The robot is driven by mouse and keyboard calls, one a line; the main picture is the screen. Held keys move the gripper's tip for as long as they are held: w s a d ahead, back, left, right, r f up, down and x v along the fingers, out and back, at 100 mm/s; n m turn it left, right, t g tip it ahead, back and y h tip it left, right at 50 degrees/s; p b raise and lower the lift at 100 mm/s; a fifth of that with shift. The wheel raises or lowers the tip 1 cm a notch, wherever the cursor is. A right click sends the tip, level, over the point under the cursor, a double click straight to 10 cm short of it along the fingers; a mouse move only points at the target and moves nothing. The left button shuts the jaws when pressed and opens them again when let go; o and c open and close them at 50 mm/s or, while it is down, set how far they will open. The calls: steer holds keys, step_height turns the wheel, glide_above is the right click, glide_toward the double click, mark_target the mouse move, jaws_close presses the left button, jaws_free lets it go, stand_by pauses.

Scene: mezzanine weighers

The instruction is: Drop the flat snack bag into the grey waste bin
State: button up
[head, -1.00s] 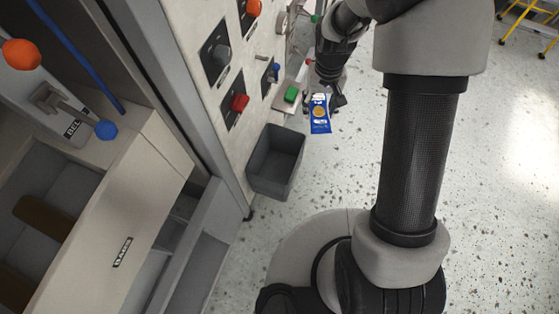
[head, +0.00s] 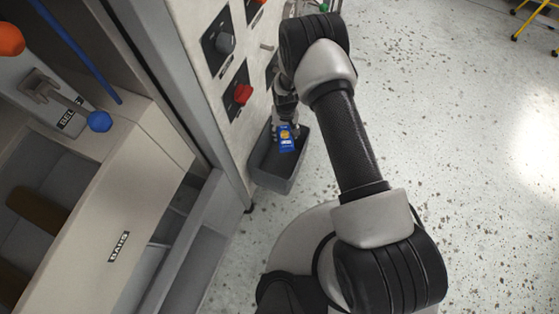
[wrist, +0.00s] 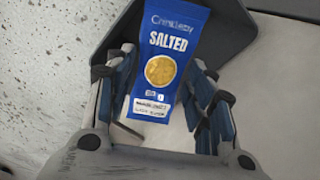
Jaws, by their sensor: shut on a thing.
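The flat snack bag (head: 286,139) is blue with a yellow disc on its front. In the wrist view the bag (wrist: 165,60) reads "SALTED" and sits between the fingers of my gripper (wrist: 165,112). In the head view my gripper (head: 286,128) is shut on the bag and points down. The grey waste bin (head: 272,181) stands on the floor against the panel. In the head view the bag overlaps the bin's opening. The wrist view shows the bin's rim (wrist: 262,12) behind the bag. How high the bag hangs over the bin is hard to tell.
A pale panel with a red knob (head: 238,95) and a dark knob (head: 224,43) rises left of the bin. An open cabinet with a drawer front (head: 120,225) is at the left. The speckled floor (head: 450,130) at right is clear. A yellow stand (head: 535,22) is far off.

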step_height(320, 180, down, 4)
steer(key=shift+f+b, duration=0.15)
steer(key=shift+b, duration=0.95)
steer(key=o, duration=1.1)
steer(key=shift+o, duration=0.2)
step_height(320, 180, up, 12)
steer(key=shift+r, duration=0.1)
